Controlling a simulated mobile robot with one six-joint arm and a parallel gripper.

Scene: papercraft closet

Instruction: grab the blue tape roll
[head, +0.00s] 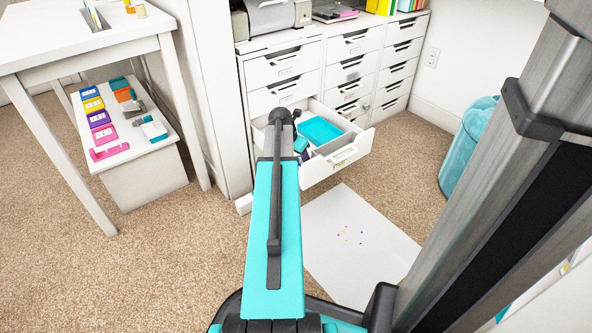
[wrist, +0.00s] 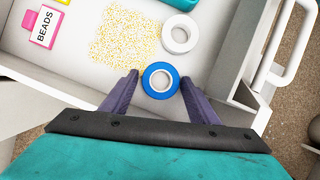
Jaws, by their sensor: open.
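The blue tape roll (wrist: 150,76) lies in the open white drawer, near its front wall, in the wrist view. It is a blue ring with a pale inner ring and a hole. My gripper (wrist: 158,84) is open, with one purple finger on each side of the roll. There is a gap between each finger and the roll, and I cannot tell the height of the fingers over the drawer floor. In the head view my arm hides the roll and the gripper.
The open drawer (head: 342,153) also holds a white tape roll (wrist: 179,49), scattered beads (wrist: 122,38), a pink container labelled BEADS (wrist: 45,27) and a teal tray (head: 321,130). The drawer handle (wrist: 280,50) stands out at the right. A white sheet (head: 345,270) lies on the carpet.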

